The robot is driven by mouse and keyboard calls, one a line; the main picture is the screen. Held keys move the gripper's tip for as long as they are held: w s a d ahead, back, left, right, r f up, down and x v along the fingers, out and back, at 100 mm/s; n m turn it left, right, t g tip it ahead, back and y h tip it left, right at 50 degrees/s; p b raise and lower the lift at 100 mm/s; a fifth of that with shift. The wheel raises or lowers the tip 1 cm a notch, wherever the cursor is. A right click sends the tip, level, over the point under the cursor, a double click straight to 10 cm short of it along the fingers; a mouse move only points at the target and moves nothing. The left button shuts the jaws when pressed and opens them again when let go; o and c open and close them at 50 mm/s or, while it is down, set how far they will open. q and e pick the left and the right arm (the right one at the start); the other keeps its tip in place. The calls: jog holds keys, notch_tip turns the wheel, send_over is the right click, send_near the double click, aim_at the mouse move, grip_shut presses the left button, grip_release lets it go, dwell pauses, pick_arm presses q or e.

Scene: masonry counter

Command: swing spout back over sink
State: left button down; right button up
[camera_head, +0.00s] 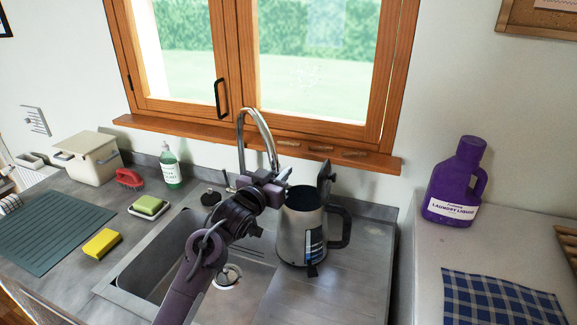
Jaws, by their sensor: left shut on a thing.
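The chrome spout (259,121) rises behind the sink and arches to the right and forward. Its lower end is by my left gripper (279,180), which is shut on it at the tip. My left arm comes up from the bottom and covers part of the sink (165,258) and the tap's base. The spout's end lies near the sink's right side, beside the steel kettle (290,235). My right gripper is not in view.
The kettle stands with its lid up, close to my gripper on the right. A green soap bottle (171,168), a green sponge (148,204) on a dish and a yellow sponge (102,243) are left of the sink. A purple laundry bottle (456,185) stands on the right counter.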

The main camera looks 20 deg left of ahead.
pick_arm(q)
jog(key=s+a+m+g+h+b, duration=0.1)
jog(key=s+a+m+g+h, duration=0.1)
jog(key=a, duration=0.6)
jog(key=s+a+m+g+h+b, duration=0.1)
jog(key=s+a+m+h, duration=0.3)
jog(key=a, duration=0.5)
jog(key=shift+s+m+g+h+b, duration=0.4)
jog(key=shift+s+g+h, duration=0.6)
jog(key=shift+h, duration=0.7)
jog(key=shift+s, duration=0.1)
jog(key=c, duration=1.3)
grip_release()
jog(key=shift+s, duration=0.1)
jog(key=shift+a, duration=0.15)
